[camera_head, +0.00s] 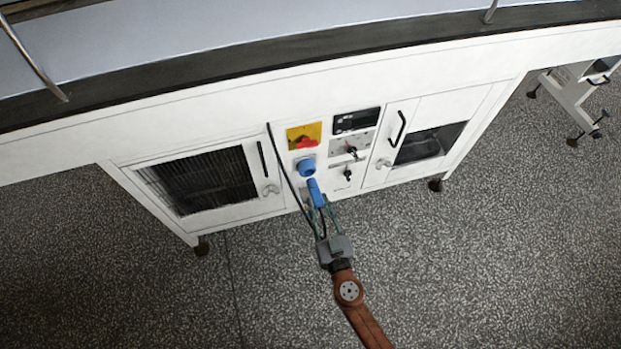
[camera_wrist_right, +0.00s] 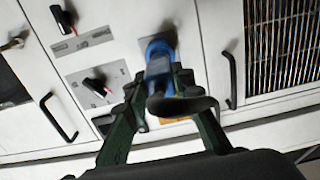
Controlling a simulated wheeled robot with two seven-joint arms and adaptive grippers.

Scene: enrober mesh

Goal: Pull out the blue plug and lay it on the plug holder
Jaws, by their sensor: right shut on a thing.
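The blue plug (camera_head: 315,191) is held between the fingers of my right gripper (camera_head: 320,208), in front of the cabinet's control panel. The blue socket (camera_head: 306,166) is just above the plug in the head view, with a narrow visible gap between them. In the right wrist view the plug (camera_wrist_right: 159,80) lies between the fingers, its dark rear end toward the camera and the blue socket behind it. A small grey part below the socket (camera_head: 304,193) may be the plug holder; the plug and fingers partly hide it. My left gripper is not in view.
A black cable (camera_head: 283,166) hangs along the panel toward my gripper. A yellow plate with a red switch (camera_head: 304,136) is above the socket. Black knobs (camera_head: 350,150) and door handles (camera_head: 397,128) stick out nearby. The floor in front is clear.

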